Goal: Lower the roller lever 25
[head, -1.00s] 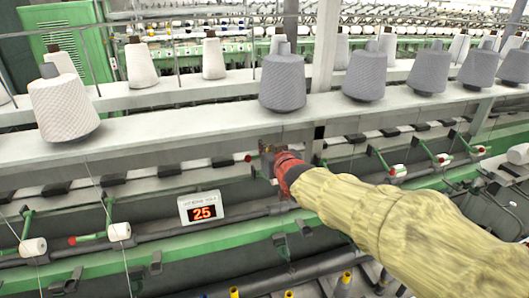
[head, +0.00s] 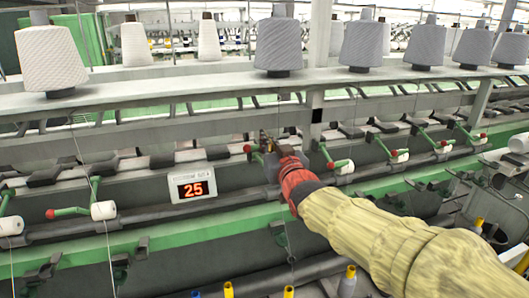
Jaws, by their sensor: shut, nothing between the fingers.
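The display reading 25 (head: 192,186) is mounted on the spinning frame, left of my gripper. My gripper (head: 266,146) is at the end of my yellow-sleeved arm, above and right of this display. Its fingers are small and partly hidden by the wrist; they look closed and empty. A red lever knob (head: 248,148) shows just left of the fingers. The rest of that lever and its roller are hidden behind my gripper. I cannot tell whether the fingers touch it. Left of the display, another lever with a red knob (head: 51,214) lies nearly level beside a white roller (head: 103,210).
More green levers with red knobs and white rollers (head: 399,156) stand to the right. Yarn cones (head: 278,44) line the shelf above. A grey post (head: 316,105) stands just right of my gripper. A green rail (head: 180,227) runs below the display.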

